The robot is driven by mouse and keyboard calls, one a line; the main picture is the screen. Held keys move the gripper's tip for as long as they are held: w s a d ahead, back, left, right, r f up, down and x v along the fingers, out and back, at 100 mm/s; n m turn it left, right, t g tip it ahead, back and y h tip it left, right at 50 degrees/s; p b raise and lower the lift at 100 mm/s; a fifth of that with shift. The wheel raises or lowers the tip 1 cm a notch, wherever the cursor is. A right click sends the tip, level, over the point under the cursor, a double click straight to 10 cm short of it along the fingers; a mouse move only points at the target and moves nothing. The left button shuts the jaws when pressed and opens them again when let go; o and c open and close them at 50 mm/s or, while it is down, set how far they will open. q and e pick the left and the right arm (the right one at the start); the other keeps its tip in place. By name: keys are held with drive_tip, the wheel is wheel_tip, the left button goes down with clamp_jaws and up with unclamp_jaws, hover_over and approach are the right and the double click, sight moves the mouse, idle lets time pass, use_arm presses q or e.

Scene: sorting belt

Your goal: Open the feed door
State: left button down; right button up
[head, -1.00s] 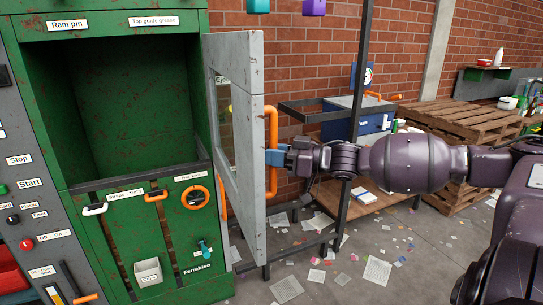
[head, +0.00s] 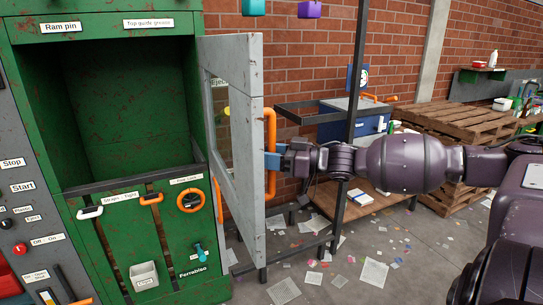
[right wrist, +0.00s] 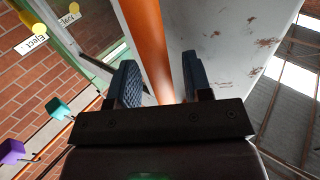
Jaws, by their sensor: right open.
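The feed door (head: 248,110) is a grey, rust-flecked panel with a window. It stands swung well out from the green machine (head: 130,105), whose dark chamber is exposed. An orange bar handle (head: 270,130) runs upright on the door's outer side. My right gripper (head: 273,160) is at this handle. In the right wrist view my right gripper (right wrist: 158,85) has its blue-padded fingers apart, with the orange handle (right wrist: 148,45) between them and the door's face (right wrist: 225,50) behind. My left gripper is not in view.
A dark post and rack (head: 352,110) stand behind my right arm, with a blue box (head: 350,125) beside them. Wooden pallets (head: 450,130) are at the right. Scattered papers (head: 375,272) lie on the open floor. Teal and purple blocks hang above.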

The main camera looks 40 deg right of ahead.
drive_tip(key=shift+s+f, duration=0.1)
drive_tip(key=shift+s+d, duration=0.25)
drive_tip(key=shift+s, duration=0.05)
drive_tip(key=v, duration=1)
idle(0.4)
drive_tip(key=shift+w, duration=0.1)
idle(0.5)
